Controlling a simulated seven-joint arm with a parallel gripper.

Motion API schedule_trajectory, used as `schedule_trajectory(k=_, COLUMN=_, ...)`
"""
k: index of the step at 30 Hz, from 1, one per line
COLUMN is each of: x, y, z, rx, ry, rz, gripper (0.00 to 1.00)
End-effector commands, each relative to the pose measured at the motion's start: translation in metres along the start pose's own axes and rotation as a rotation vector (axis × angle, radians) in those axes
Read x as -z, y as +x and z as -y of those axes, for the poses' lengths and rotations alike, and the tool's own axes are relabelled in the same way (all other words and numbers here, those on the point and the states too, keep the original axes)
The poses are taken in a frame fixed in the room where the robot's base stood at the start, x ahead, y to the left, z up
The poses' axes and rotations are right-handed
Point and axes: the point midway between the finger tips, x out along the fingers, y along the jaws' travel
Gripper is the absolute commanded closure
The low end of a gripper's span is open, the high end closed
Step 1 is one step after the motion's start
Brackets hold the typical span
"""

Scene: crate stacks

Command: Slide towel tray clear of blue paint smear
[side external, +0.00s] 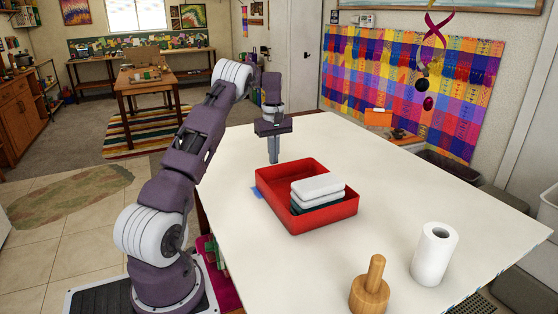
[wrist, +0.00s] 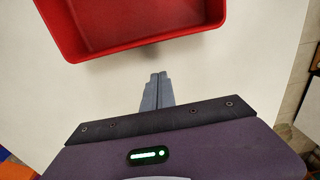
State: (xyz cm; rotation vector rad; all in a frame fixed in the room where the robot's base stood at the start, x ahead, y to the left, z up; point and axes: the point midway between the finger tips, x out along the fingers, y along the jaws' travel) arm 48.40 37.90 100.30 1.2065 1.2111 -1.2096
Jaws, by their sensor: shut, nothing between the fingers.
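The red towel tray (side external: 307,222) sits on the white table and holds a small stack of folded towels (side external: 318,187), white on top with a dark green one lower. A bit of the blue paint smear (side external: 257,192) shows at the tray's left edge; the tray hides any more of it. My gripper (side external: 274,160) is shut and empty, pointing down just beyond the tray's far edge. In the wrist view the shut fingers (wrist: 157,78) are beside the tray's wall (wrist: 145,48); whether they touch it I cannot tell.
A wooden holder with an upright peg (side external: 371,287) and a white paper roll (side external: 434,253) stand at the table's near right. The white table (side external: 420,190) is clear to the right of the tray and between the tray and these two.

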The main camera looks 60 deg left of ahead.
Motion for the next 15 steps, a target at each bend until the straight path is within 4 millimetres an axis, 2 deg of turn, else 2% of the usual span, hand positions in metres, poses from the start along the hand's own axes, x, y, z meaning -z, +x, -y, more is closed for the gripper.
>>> schedule_trajectory(k=1, x=-0.012, y=-0.004, z=-0.001, rx=-0.003, ry=0.004, rz=0.002, gripper=1.00)
schedule_trajectory(k=6, x=-0.033, y=-0.004, z=-0.001, rx=-0.002, ry=0.003, rz=0.000, gripper=1.00)
schedule_trajectory(k=15, x=-0.040, y=-0.003, z=-0.001, rx=-0.002, ry=0.003, rz=-0.001, gripper=1.00)
